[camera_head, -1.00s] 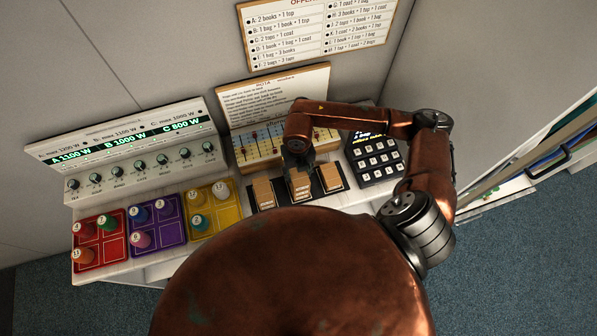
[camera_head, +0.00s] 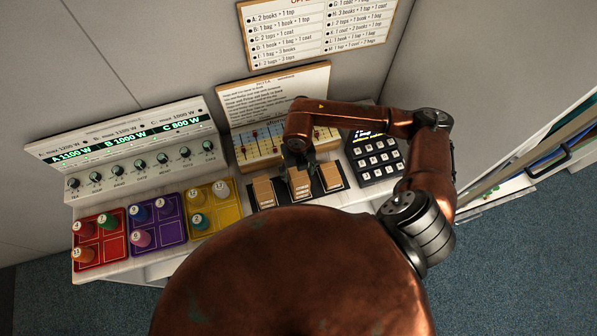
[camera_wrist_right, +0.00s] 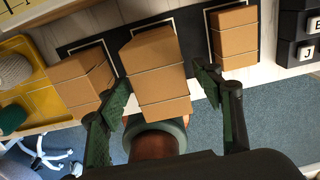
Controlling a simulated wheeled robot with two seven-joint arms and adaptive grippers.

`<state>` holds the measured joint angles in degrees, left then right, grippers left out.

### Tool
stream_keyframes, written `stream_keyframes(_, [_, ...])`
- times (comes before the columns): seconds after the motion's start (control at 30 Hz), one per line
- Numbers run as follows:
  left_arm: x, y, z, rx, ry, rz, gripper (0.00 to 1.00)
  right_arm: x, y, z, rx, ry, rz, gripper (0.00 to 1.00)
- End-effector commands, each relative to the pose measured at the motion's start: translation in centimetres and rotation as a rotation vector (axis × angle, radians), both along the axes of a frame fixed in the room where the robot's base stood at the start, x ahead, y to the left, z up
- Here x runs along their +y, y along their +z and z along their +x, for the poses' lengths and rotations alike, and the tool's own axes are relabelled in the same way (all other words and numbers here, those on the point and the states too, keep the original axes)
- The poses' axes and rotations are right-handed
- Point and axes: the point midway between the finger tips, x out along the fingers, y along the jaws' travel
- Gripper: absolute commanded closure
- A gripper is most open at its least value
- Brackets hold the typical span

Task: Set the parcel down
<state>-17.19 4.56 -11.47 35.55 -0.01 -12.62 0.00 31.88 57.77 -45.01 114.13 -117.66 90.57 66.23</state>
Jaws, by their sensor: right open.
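Three brown cardboard parcels stand in a row on a black mat (camera_wrist_right: 196,32) with white outlines. The middle parcel (camera_head: 300,186) is below my right gripper (camera_head: 298,161). In the right wrist view the middle parcel (camera_wrist_right: 156,75) lies between the two spread fingers of my right gripper (camera_wrist_right: 163,92), with a gap visible at the right finger. The left parcel (camera_head: 264,192) and right parcel (camera_head: 331,177) stand to either side; they also show in the wrist view as the left parcel (camera_wrist_right: 80,80) and right parcel (camera_wrist_right: 234,38). My left gripper is out of view.
A keypad (camera_head: 375,158) stands right of the mat. Yellow (camera_head: 229,222), purple (camera_head: 171,232) and red (camera_head: 113,246) trays with numbered pegs stand left. A dial panel (camera_head: 140,150) and a board with text (camera_head: 275,100) stand behind.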

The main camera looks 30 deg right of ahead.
Motion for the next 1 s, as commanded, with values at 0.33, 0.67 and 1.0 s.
stream_keyframes(0.33, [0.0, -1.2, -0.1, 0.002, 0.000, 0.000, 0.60, 0.0, 6.7, 0.2, -0.007, 0.002, 0.000, 0.40])
stream_keyframes(0.67, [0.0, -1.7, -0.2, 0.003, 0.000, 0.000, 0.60, 0.0, 11.4, 0.1, -0.003, 0.001, 0.000, 0.40])
stream_keyframes(1.0, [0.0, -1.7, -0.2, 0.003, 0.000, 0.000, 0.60, 0.0, 11.9, 0.1, -0.002, 0.000, 0.001, 0.40])
